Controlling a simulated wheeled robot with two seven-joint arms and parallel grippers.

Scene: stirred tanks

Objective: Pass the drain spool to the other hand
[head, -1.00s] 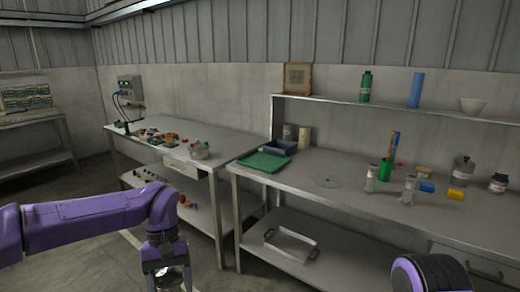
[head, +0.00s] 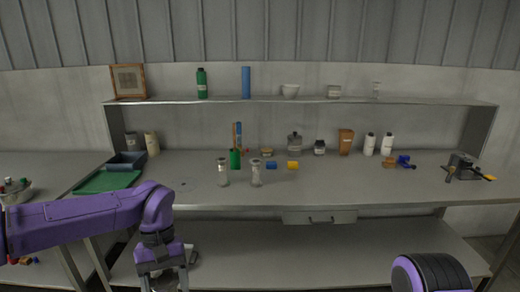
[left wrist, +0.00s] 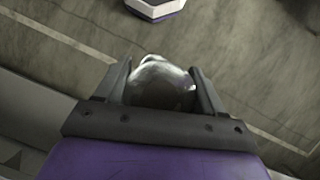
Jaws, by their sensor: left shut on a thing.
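My left gripper (left wrist: 160,92) is shut on a shiny grey metal piece (left wrist: 158,80), which I take to be the drain spool. In the left wrist view its rounded top shows between the two dark fingers, and the gripper body hides the rest. In the head view my left gripper (head: 166,284) points down at the bottom edge, in front of the bench, and the fingers and spool are mostly cut off. My right gripper is not in view; only part of my right arm shows at the lower right.
The grey workbench (head: 330,188) ahead holds two clear jars, a green cup (head: 235,159), blue and yellow pieces and several bottles. A green tray (head: 108,181) lies at its left. A shelf (head: 300,102) runs above. A second table (head: 40,172) is at left. Open floor shows below my left gripper.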

